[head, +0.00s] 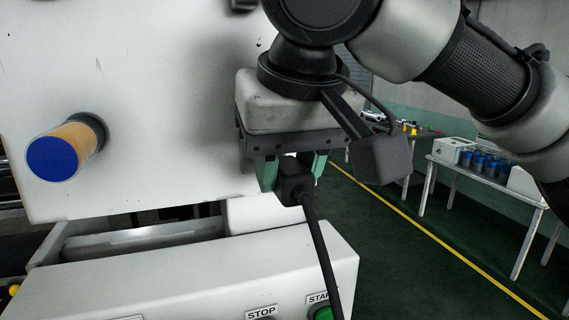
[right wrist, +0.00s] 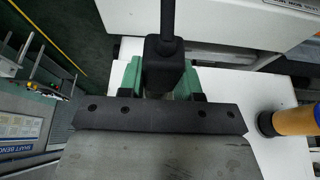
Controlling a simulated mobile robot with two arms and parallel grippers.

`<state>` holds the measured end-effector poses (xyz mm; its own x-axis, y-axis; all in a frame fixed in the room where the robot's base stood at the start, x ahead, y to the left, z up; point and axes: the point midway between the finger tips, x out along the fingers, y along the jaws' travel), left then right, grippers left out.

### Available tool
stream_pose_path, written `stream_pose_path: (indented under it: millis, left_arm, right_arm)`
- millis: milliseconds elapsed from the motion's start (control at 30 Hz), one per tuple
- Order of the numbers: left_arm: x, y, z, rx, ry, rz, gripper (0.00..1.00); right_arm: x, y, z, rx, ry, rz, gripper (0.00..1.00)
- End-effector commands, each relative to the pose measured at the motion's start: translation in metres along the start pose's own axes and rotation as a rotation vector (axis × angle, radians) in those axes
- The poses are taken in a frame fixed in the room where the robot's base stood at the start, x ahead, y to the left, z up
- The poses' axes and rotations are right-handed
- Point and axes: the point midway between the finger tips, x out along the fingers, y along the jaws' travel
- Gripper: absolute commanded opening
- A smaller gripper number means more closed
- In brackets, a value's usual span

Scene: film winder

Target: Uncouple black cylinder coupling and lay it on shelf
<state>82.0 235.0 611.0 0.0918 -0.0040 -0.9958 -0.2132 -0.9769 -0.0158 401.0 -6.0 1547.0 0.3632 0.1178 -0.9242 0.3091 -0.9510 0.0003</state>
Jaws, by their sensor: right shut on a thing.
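My right gripper (head: 292,172) is shut on the black coupling (head: 297,186), a dark block with a thick black cable (head: 322,245) hanging from it toward the white control box. In the right wrist view the same coupling (right wrist: 164,62) sits between the green fingers of my right gripper (right wrist: 160,78), with its cable running to the top edge. The coupling is beside the right edge of the white machine panel (head: 130,150). Whether it is still joined to the machine is hidden by the fingers. I cannot tell which surface is the shelf. My left gripper is not in view.
A blue-ended tan roll on a shaft (head: 60,152) sticks out of the panel at left. The control box (head: 190,275) with STOP and START buttons stands below. A white table (head: 497,183) with blue cylinders is at right, beyond open green floor with a yellow line.

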Motion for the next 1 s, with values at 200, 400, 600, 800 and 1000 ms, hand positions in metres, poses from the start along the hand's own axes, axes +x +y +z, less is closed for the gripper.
stream_pose_path:
  millis: [200, 400, 600, 800, 1000]
  left_arm:
    - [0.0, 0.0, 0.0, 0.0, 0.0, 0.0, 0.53]
    - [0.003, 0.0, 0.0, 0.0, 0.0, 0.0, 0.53]
    - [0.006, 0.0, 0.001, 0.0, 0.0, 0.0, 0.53]
    - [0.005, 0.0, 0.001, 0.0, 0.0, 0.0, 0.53]
    - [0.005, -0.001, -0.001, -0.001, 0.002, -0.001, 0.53]
  right_arm:
    - [-0.001, 0.0, 0.0, 0.0, 0.001, 0.0, 0.05]
    - [-0.003, 0.0, 0.007, 0.0, 0.002, -0.001, 0.05]
    - [-0.007, 0.0, 0.018, 0.0, 0.001, -0.001, 0.05]
    - [-0.008, 0.0, 0.018, 0.001, 0.001, -0.001, 0.05]
    - [-0.008, 0.0, 0.018, 0.0, 0.001, -0.001, 0.05]
